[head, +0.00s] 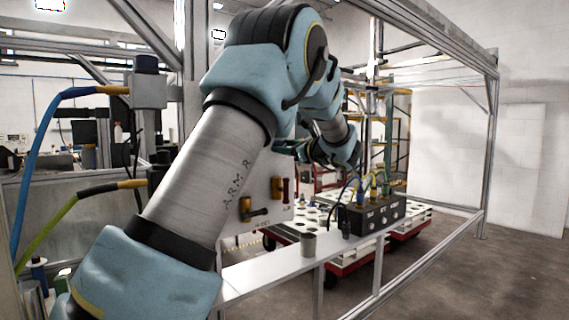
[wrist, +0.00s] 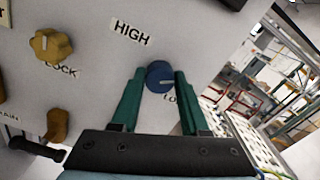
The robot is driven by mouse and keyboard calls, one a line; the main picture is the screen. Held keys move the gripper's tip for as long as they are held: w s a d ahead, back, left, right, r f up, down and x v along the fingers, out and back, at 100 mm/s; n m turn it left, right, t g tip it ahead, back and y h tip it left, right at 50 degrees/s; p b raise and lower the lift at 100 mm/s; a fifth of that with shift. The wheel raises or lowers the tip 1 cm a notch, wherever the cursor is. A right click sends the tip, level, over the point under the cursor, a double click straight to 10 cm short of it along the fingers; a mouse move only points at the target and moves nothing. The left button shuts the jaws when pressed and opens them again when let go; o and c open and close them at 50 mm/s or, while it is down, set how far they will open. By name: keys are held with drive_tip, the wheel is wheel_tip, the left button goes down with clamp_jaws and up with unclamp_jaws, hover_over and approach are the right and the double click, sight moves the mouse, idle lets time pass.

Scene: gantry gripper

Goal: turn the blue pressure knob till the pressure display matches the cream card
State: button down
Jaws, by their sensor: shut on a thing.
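The blue pressure knob (wrist: 159,77) sits on a pale panel (wrist: 90,85) in the wrist view, with a white pointer line on its face. The label HIGH (wrist: 131,33) is above it, and a label that starts with LO is just below it, partly hidden by a finger. My gripper (wrist: 160,82) has its two green fingers on either side of the knob, shut on it. In the head view my arm hides the knob, and my gripper (head: 290,148) shows only in part beside the panel. I cannot make out the pressure display or the cream card in either view.
Yellow knobs are left of the blue one: a LOCK knob (wrist: 50,45) and a lower one (wrist: 56,125). In the head view a grey cup (head: 308,244) and a black box with cables (head: 371,216) stand along the rail (head: 270,272). Metal frame posts surround the arm.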

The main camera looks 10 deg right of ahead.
drive_tip(key=n+b, duration=0.6)
drive_tip(key=b, duration=0.4)
drive_tip(key=shift+f, duration=0.2)
drive_tip(key=shift+r, duration=0.1)
drive_tip(key=shift+c, duration=2.1)
unclamp_jaws()
drive_tip(key=shift+s, duration=0.1)
drive_tip(key=b+v, duration=0.2)
drive_tip(key=v, duration=0.8)
drive_tip(key=shift+s, duration=0.3)
